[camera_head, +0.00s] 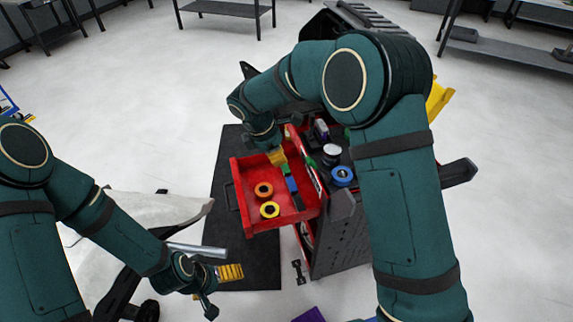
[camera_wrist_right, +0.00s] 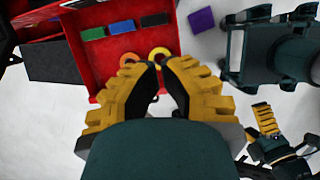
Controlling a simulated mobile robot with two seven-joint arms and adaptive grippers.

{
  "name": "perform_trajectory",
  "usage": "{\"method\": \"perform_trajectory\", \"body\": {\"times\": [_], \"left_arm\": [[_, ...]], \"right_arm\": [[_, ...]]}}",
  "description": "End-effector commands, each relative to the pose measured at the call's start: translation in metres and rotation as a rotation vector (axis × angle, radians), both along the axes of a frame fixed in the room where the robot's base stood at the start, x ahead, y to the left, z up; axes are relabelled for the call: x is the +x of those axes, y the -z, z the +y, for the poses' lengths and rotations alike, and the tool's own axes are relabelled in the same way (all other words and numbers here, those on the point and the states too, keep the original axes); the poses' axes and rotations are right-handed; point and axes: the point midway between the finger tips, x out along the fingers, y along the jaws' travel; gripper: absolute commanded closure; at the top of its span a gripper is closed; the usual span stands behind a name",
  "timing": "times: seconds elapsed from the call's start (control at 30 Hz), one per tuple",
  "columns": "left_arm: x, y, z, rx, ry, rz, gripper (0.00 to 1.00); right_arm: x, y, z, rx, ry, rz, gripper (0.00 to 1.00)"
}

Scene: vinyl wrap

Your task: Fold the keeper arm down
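I cannot pick out the keeper arm for certain. A silver bar (camera_head: 200,250) sticks out to the right from a dark stand (camera_head: 118,290) that carries a white sheet (camera_head: 155,211) at the lower left. My left gripper (camera_head: 220,287) is just below and right of the bar's end, with its fingers spread and nothing seen between them; it also shows at the right of the wrist view (camera_wrist_right: 285,132). My right gripper (camera_head: 277,156) is over the far part of the red drawer. In the wrist view its yellow fingers (camera_wrist_right: 161,75) are apart, with nothing between them.
The open red drawer (camera_head: 240,190) holds an orange ring (camera_head: 264,190), a yellow ring (camera_head: 270,210) and small coloured blocks. The tool cart's top (camera_head: 342,176) carries rolls and bottles. A dark mat (camera_head: 225,155) lies beneath. A purple square (camera_head: 310,315) is on the floor.

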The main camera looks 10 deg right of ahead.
Motion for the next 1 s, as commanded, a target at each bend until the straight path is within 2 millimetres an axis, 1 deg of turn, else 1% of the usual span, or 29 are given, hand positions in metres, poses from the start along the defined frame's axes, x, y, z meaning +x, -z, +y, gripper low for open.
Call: {"method": "perform_trajectory", "body": {"times": [0.03, 0.17, 0.43, 0.53, 0.67, 1.0], "left_arm": [[0.000, 0.000, 0.000, 0.000, 0.000, 0.000, 0.00], [0.000, 0.000, 0.000, 0.000, 0.001, 0.000, 0.00], [0.000, 0.000, 0.000, 0.000, 0.001, 0.000, 0.00], [0.000, 0.001, 0.000, 0.000, 0.001, 0.001, 0.00], [-0.001, 0.004, 0.000, 0.000, 0.002, 0.002, 0.00], [-0.004, 0.013, -0.001, -0.002, 0.007, 0.009, 0.00]], "right_arm": [[0.002, -0.006, 0.000, -0.015, -0.011, -0.001, 1.00], [0.004, -0.011, -0.001, -0.031, -0.025, 0.002, 1.00], [0.004, -0.010, -0.001, -0.030, -0.023, 0.002, 1.00], [0.004, -0.006, -0.003, -0.030, -0.023, 0.003, 1.00], [0.004, 0.008, -0.008, -0.030, -0.021, 0.004, 1.00], [0.005, 0.071, -0.031, -0.030, -0.022, 0.005, 1.00]]}}
